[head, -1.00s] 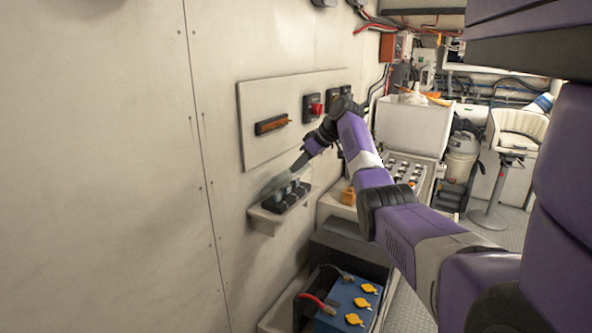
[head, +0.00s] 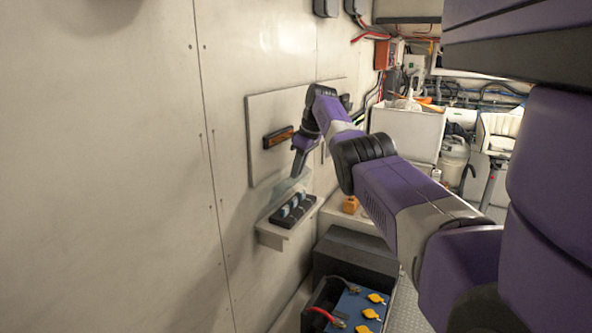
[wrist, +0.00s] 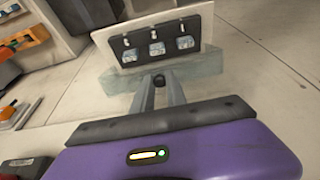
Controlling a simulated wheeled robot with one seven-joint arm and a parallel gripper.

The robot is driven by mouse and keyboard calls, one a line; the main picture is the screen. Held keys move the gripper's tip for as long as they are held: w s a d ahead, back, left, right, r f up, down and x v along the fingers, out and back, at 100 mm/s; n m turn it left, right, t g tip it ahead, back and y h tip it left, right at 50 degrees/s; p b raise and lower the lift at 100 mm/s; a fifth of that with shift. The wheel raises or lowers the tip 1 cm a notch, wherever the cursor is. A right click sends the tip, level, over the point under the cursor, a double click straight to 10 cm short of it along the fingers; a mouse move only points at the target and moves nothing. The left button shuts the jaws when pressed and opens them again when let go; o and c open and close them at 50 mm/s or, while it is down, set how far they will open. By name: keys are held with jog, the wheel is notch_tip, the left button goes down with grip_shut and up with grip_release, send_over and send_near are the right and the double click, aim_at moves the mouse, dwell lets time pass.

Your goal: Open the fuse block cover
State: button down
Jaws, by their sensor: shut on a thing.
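The fuse block (head: 293,211) is a black base with several pale blue fuses on a small wall shelf (head: 270,237). It also shows near the top of the wrist view (wrist: 157,46). Its clear cover (head: 287,188) is swung up, tilted above the block's wall side, and the fuses are uncovered. In the wrist view the cover (wrist: 200,70) is a translucent slab between my fingers and the block. My gripper (head: 297,174) is above the block, shut on a small dark knob (wrist: 159,81) at the cover's edge. The cover's hinge is not clearly visible.
A wall panel (head: 255,165) with an orange-fronted switch (head: 278,138) is just above the shelf, close to my wrist. Below right stands a blue battery (head: 350,308) with yellow caps beside a dark box (head: 355,255). The wall to the left is bare.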

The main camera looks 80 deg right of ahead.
jog(key=shift+a+f, duration=0.1)
jog(key=shift+f, duration=0.05)
jog(key=c, duration=1.3)
grip_release()
jog(key=shift+w, duration=0.1)
jog(key=shift+c, duration=0.2)
jog(key=b+v, duration=0.2)
jog(key=v, duration=0.6)
jog(key=shift+f, duration=0.1)
